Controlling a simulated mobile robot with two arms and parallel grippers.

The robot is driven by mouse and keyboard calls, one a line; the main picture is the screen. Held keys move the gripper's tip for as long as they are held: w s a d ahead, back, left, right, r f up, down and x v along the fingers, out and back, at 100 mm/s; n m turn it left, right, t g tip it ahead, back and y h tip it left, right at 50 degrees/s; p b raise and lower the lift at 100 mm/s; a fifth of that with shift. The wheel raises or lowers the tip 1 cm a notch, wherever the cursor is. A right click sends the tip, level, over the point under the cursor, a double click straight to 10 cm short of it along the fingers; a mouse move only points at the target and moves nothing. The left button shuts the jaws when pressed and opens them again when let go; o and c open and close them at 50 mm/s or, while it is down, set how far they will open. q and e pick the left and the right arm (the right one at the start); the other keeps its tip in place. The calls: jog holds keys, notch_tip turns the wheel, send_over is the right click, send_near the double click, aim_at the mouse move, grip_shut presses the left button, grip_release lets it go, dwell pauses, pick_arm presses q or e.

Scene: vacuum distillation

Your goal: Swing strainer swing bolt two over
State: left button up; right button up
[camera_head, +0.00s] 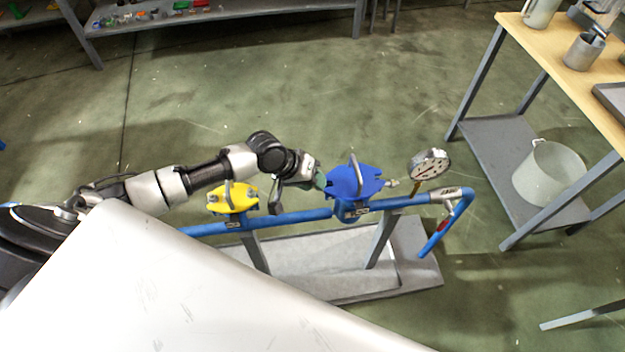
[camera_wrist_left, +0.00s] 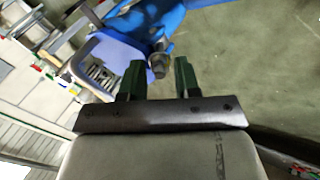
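A blue strainer (camera_head: 347,212) with a flat blue lid (camera_head: 352,183) and an upright handle sits on a blue pipe. My left gripper (camera_head: 321,181) is at the left edge of this lid. In the left wrist view, a grey bolt end with a nut (camera_wrist_left: 158,66) shows just ahead of and between the two green fingers, and the gripper (camera_wrist_left: 158,78) is open. I cannot tell whether a finger touches the bolt. Another small bolt (camera_head: 393,183) sticks out at the lid's right side. A yellow-lidded strainer (camera_head: 232,198) stands farther left on the pipe. My right gripper is not in view.
A pressure gauge (camera_head: 429,164) stands right of the blue lid. The blue pipe (camera_head: 300,217) runs over a grey base tray (camera_head: 330,285). A wooden-topped table (camera_head: 545,50) with a white bucket (camera_head: 550,172) below is at the right. The floor behind the pipe is clear.

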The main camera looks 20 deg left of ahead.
pick_arm(q)
jog(key=v, duration=1.1)
jog(key=shift+f, duration=0.1)
